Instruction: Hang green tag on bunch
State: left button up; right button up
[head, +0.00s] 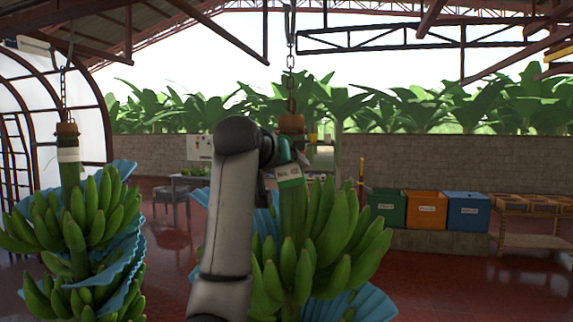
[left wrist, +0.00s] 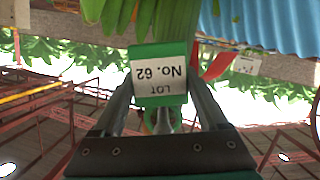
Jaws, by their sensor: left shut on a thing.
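The green tag (head: 289,174) with a white label is at the upper stem of the middle banana bunch (head: 300,265), just below the stem's brown top. In the left wrist view the tag (left wrist: 160,72) reads "LOT No. 62" upside down and sits between the fingers. My left gripper (head: 293,157) is shut on it, beside the stem. I cannot tell whether the tag is looped around the stem or only in front of it. The bunch hangs upright from a chain and hook. My right gripper is not in view.
Another bunch (head: 80,235) hangs at the left with a white band (head: 68,155) on its stem. Blue sheeting (head: 355,305) flares around the middle bunch. Green, orange and blue bins (head: 468,212) stand back right, beside a wooden rack (head: 528,240). Open red floor lies to the right.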

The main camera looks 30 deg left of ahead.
pick_arm(q)
jog(key=shift+w+d+f, duration=0.15)
jog(key=shift+d+f, duration=0.05)
jog(key=shift+f, duration=0.1)
dwell(0.9)
jog(key=o, duration=1.5)
jog(key=shift+p+v, duration=1.4)
jog(key=shift+v, duration=6.25)
jog(key=shift+f, duration=0.15)
